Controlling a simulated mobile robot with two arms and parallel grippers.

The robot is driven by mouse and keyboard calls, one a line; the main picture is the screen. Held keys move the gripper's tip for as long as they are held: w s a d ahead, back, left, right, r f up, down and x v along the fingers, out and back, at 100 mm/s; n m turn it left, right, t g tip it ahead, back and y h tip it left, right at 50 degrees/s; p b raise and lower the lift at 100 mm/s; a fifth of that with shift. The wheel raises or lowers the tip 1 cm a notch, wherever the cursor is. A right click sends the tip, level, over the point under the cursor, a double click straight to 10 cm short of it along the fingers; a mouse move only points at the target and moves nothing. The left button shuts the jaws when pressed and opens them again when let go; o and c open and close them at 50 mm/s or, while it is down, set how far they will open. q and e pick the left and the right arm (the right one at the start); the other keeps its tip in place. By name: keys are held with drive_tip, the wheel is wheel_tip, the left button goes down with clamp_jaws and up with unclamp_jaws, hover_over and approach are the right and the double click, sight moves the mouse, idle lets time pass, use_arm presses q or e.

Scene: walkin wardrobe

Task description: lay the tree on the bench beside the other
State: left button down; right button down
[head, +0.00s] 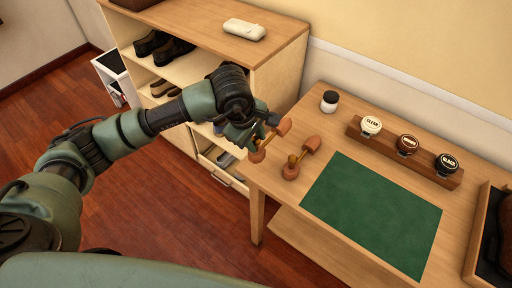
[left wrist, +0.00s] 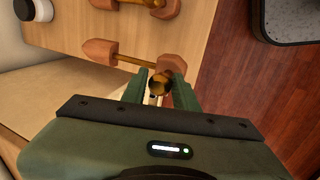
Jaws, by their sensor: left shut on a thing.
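My left gripper (head: 262,134) is shut on a wooden shoe tree (head: 284,126) at the bench's near-left corner. The tree has two reddish wooden ends joined by a brass-coloured rod. In the left wrist view its toe block (left wrist: 99,51) points left, and the gripper (left wrist: 160,92) is close to its other end. I cannot tell whether it touches the bench top. The other shoe tree (head: 312,144) lies on the bench (head: 342,128), just right of the held one and roughly parallel to it. My right gripper is out of view.
A green mat (head: 372,215) lies right of the trees. Behind are a white jar with a dark lid (head: 329,102) and a wooden rack (head: 411,160) with three labelled tins. A tray (head: 471,250) stands far right. A shoe shelf (head: 271,55) is behind my arm.

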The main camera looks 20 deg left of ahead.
use_arm(q)
wheel_tip(320, 180, down, 5)
drive_tip(key=shift+r+p, duration=0.1)
drive_tip(key=shift+p, duration=0.35)
drive_tip(key=shift+f, duration=0.2)
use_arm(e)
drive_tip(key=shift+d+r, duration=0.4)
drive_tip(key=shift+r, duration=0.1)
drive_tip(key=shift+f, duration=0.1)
use_arm(q)
drive_tip(key=shift+f, duration=0.2)
drive_tip(key=c, duration=1.1)
unclamp_jaws()
drive_tip(key=shift+r, duration=0.1)
drive_tip(key=shift+r, duration=0.1)
